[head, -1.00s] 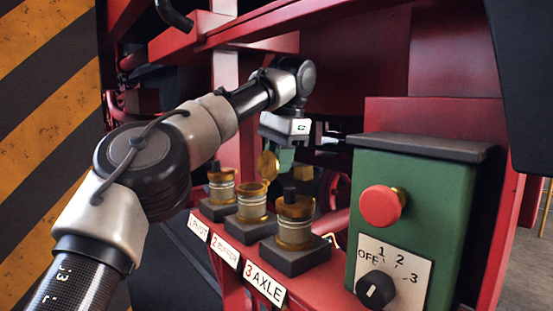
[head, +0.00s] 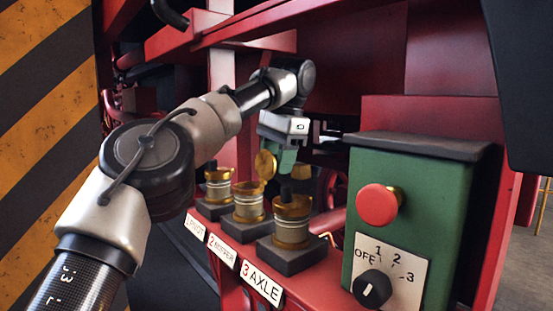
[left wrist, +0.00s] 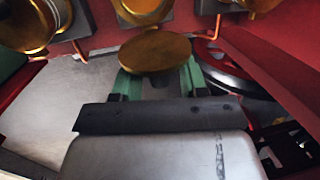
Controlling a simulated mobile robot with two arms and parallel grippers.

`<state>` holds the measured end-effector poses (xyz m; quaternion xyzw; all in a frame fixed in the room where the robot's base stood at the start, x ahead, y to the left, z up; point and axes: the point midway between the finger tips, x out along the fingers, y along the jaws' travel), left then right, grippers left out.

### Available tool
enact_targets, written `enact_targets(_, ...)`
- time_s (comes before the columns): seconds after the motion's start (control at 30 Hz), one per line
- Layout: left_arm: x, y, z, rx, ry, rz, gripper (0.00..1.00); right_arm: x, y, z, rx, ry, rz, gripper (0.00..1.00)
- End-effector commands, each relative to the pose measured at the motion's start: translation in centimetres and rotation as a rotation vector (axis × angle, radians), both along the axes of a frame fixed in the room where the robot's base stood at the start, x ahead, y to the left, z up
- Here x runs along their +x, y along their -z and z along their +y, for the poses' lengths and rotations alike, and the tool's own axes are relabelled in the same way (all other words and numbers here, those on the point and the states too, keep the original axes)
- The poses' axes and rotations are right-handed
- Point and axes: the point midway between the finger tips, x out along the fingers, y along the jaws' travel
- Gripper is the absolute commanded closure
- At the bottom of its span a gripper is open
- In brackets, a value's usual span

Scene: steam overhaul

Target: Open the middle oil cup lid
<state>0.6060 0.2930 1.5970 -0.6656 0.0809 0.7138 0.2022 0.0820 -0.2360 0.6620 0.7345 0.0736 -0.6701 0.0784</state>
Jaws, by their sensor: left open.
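The middle oil cup (head: 249,207) is brass with a pale band, on a dark block behind the "2" label. Its round brass lid (head: 265,165) stands up on edge above the cup's far right rim, and the cup's mouth shows uncovered. My left gripper (head: 284,163) is open, its green fingers just behind and right of the lid. In the left wrist view the lid (left wrist: 155,52) lies in front of the two spread fingers (left wrist: 158,82) and partly hides their tips. I cannot tell whether they touch it. The cup (left wrist: 143,11) is cut off at the top edge.
The pivot cup (head: 219,187) and the axle cup (head: 292,224) stand close on either side, with dark knobs on top. A green control box (head: 415,215) with a red button (head: 378,205) and a dial (head: 372,289) stands to the right. Red framework surrounds the arm.

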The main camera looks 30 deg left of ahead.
Motion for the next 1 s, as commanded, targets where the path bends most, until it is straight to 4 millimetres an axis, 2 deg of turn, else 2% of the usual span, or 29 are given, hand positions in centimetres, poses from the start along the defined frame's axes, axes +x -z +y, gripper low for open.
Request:
enact_targets(0.43,-0.09,0.05,0.07,-0.009,0.001,-0.017,0.56,-0.03,0.01,-0.02,0.0,0.0,0.0,0.57)
enact_targets(1.0,-0.9,-0.43,0.43,-0.084,0.001,-0.193,0.56,-0.03,0.01,0.0,0.0,0.0,0.0,0.57)
